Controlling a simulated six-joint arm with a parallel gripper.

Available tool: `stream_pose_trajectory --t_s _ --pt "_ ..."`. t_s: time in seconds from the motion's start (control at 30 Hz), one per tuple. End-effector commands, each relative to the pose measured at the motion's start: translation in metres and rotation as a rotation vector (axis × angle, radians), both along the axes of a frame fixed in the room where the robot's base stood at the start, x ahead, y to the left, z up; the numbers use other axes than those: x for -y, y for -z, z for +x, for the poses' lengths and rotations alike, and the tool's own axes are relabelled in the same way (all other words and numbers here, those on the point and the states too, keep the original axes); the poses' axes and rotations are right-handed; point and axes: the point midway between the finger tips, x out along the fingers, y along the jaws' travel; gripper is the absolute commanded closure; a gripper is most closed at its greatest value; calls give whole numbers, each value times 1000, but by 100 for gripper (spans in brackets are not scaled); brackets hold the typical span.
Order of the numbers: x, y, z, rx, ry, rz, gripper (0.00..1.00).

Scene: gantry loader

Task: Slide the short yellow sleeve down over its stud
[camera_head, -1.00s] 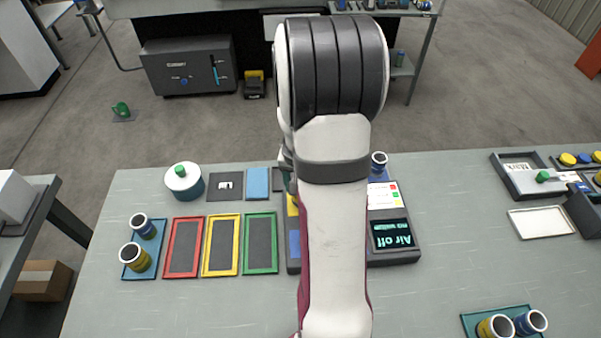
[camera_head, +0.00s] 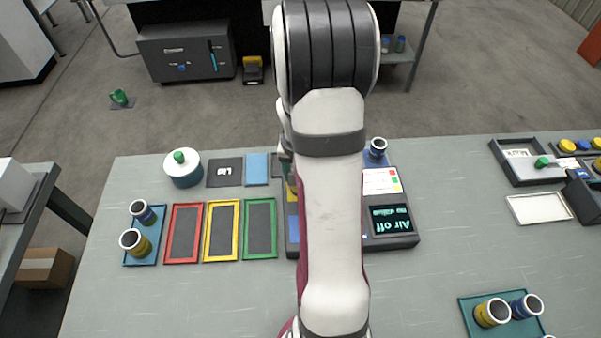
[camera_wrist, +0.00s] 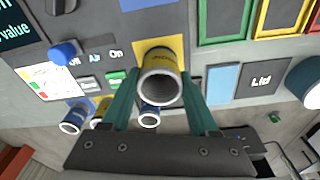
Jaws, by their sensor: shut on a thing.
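In the wrist view my gripper (camera_wrist: 160,80) has its two green fingers shut on a yellow sleeve (camera_wrist: 158,62) with a white rim. Its open end faces the camera. The sleeve is at the yellow plate (camera_wrist: 176,44) of the grey station. Its stud is not visible, and I cannot tell whether the sleeve is around it or above it. In the head view my arm hides the gripper and the held sleeve. The station (camera_head: 400,243) shows on both sides of the arm.
A blue sleeve (camera_wrist: 149,117) shows just beyond the held one. A blue knob (camera_wrist: 63,52) is on the station. Red (camera_head: 183,205), yellow (camera_head: 221,203) and green (camera_head: 260,203) framed trays lie to the left. More sleeves stand on a tray (camera_head: 133,260).

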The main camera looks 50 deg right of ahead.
Motion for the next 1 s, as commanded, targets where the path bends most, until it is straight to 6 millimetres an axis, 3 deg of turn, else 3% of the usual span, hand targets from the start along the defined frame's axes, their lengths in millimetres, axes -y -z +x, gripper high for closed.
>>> stream_pose_trajectory --t_s 0.37,0.4,0.57,1.0 --pt "0 2 0 0 0 -1 100" --pt "0 2 0 0 0 -1 36" --pt "0 2 0 0 0 -1 7" --pt "0 2 0 0 0 0 0"
